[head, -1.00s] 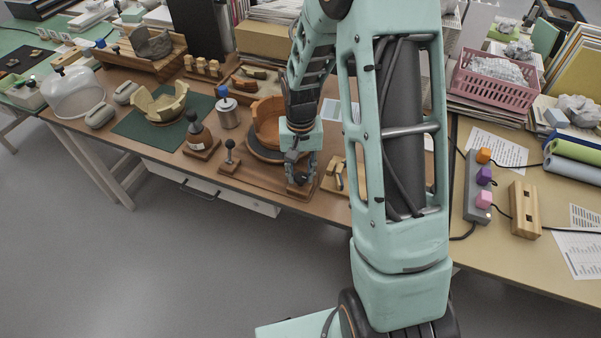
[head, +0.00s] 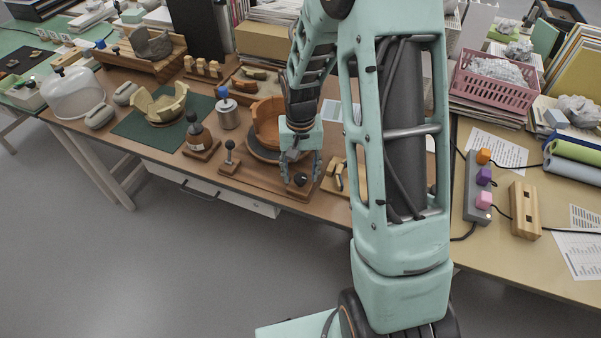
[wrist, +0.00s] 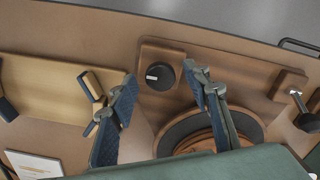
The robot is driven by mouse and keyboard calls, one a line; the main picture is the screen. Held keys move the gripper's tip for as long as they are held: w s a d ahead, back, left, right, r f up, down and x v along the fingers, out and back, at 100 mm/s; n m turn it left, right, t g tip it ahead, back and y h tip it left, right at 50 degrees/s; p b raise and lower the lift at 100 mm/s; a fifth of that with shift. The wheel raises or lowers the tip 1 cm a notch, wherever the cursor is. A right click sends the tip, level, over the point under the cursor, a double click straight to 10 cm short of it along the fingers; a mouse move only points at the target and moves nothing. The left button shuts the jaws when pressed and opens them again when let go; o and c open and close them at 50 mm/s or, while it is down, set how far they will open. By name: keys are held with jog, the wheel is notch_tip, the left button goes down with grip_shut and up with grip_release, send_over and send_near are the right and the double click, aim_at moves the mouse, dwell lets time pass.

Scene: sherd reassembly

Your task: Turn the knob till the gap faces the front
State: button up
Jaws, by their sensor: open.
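The knob (head: 300,179) is round and black, on the front of a wooden base (head: 290,190). In the wrist view the knob (wrist: 160,76) shows a short white mark on its left side. My gripper (head: 301,172) is open just above it. In the wrist view my gripper (wrist: 160,80) has its fingers apart, one on each side of the knob, with nothing held. Behind the knob, an orange-brown pot (head: 266,118) stands on a dark round turntable (head: 256,154). My arm hides its right part, so I cannot tell exactly where its gap faces.
A small black-knobbed stand (head: 229,158) and a weighted black-topped piece (head: 196,135) stand to the left. A wooden board with tools (head: 338,176) lies close on the right. The table's front edge is just before the base.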

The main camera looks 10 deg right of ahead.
aim_at(300, 177)
notch_tip(300, 177, up, 12)
jog(key=shift+f, duration=0.2)
dwell(0.5)
